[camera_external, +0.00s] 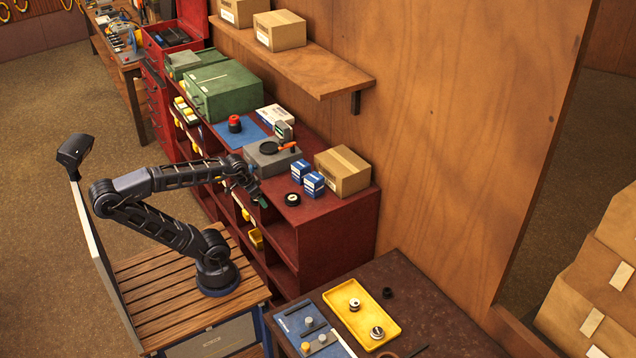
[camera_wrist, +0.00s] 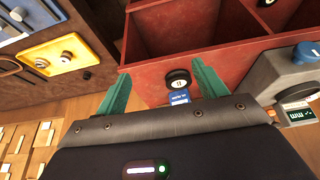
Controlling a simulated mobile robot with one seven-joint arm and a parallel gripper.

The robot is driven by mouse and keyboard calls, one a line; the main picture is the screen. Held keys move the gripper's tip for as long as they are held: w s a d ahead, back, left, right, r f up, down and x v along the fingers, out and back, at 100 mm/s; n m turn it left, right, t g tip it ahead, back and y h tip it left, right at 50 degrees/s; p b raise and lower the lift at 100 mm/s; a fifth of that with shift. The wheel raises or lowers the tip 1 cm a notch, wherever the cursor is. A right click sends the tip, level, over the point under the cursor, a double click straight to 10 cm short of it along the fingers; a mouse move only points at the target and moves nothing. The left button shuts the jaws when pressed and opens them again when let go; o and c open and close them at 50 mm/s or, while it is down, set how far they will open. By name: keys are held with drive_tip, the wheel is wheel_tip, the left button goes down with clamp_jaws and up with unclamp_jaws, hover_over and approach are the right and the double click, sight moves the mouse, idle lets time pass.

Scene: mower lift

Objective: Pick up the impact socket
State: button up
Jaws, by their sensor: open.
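A short black round piece with a pale marked face, which looks like the impact socket (camera_external: 292,199), stands on the red cabinet top near its front edge, beside two blue boxes. In the wrist view the socket (camera_wrist: 178,78) shows beyond my fingers, right of the middle of the gap, with a blue box (camera_wrist: 180,98) just below it. My gripper (camera_external: 261,200) is open and empty, at the cabinet's front edge and left of the socket in the external view. In the wrist view its green fingers (camera_wrist: 159,69) are spread wide and apart from the socket.
The blue boxes (camera_external: 307,177) and a cardboard box (camera_external: 343,172) stand close behind the socket. A grey box (camera_external: 272,157) with tools on it is to the left. A yellow tray (camera_external: 347,325) with metal parts lies on the dark table. A wooden shelf (camera_external: 310,72) hangs above.

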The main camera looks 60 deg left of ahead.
idle(0.4)
drive_tip(key=shift+c, duration=1.1)
drive_tip(key=shift+w, duration=0.1)
